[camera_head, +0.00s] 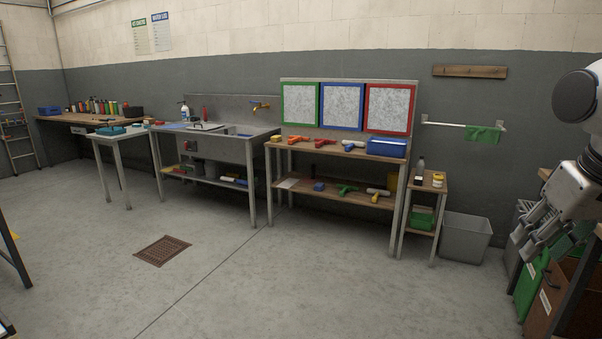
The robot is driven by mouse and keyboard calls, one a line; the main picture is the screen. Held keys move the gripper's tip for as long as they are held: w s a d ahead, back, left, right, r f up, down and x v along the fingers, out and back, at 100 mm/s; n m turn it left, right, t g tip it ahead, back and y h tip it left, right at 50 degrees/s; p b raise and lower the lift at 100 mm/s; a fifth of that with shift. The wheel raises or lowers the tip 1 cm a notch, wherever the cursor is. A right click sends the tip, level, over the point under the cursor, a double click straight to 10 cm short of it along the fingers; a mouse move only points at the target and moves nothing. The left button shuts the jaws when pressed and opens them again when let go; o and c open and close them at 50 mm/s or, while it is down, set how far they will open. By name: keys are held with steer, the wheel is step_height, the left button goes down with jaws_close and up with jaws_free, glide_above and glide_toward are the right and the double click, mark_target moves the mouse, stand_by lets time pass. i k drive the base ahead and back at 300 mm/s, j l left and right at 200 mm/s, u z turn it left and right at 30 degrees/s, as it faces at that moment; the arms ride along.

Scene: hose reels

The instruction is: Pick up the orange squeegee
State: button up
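On the wooden top of the workbench (345,152), below three framed panels, lie several small handled tools. An orange one (297,140) lies near the left end and looks like the orange squeegee, but it is too small to be sure of its shape.
A blue bin (386,146) stands at the bench's right end. A small side table (437,184) and a grey bin (466,238) stand right of it. Green and brown containers crowd below my arm. The floor before the bench is open, with a drain grate (162,250).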

mark_target(295, 140)
steer(key=i+u, duration=0.45)
steer(key=i, duration=2.75)
steer(key=i+j+z, duration=0.1)
steer(key=i, duration=1.25)
steer(key=i+j+z, duration=0.2)
steer(key=i, duration=0.25)
steer(key=i+z, duration=0.15)
steer(key=i, duration=0.35)
steer(key=i+j+z, duration=0.2)
steer(key=i, duration=0.25)
